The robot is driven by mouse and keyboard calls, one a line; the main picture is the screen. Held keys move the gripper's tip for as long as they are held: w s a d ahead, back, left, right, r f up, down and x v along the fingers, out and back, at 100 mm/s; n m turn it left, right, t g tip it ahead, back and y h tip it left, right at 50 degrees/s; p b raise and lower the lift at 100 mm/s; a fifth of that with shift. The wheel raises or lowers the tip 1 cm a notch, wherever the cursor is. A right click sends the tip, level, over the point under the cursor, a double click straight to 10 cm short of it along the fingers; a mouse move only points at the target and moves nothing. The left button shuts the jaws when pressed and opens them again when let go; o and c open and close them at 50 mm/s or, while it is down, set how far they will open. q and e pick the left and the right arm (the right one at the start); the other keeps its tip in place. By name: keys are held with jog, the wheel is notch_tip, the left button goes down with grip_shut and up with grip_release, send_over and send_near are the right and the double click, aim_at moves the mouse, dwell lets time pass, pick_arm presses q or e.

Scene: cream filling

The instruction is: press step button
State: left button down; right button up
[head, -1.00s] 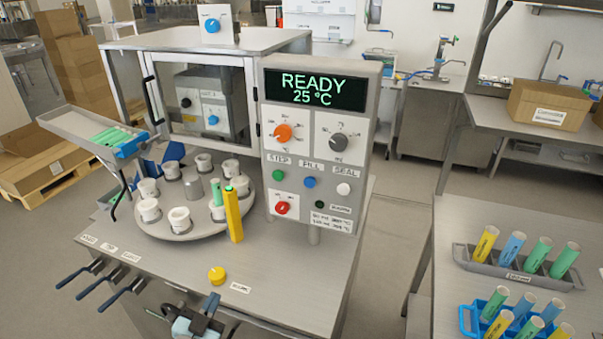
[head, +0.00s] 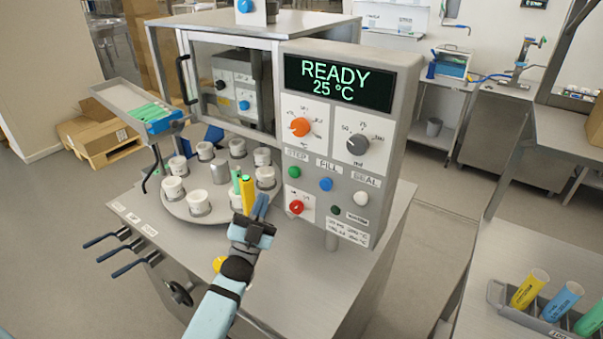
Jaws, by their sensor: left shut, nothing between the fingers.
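The STEP button (head: 294,172) is a green round button on the front of the grey control panel (head: 397,135), under a STEP label. It shows uncovered. My left gripper (head: 261,204) has its blue fingers shut with nothing between them. It is over the machine top, below and to the left of the STEP button and apart from it in the picture. The screen (head: 339,82) reads READY 25 °C. My right gripper is not in view.
The blue FILL button (head: 326,184), white SEAL button (head: 361,198) and red knob (head: 296,207) are close by. A yellow tube (head: 247,194) stands behind my left gripper, by the turntable (head: 200,217) with several white cups. Filled tubes stand in a rack (head: 497,294) at lower right.

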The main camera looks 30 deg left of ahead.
aim_at(294, 172)
pick_arm(q)
jog(key=shift+s+a, duration=0.1)
jog(key=w+b, duration=0.2)
jog(key=w, duration=0.7)
jog(key=shift+d+b, duration=0.4)
dwell(1.4)
jog(key=shift+w, duration=0.1)
dwell(0.4)
jog(key=shift+w, duration=0.3)
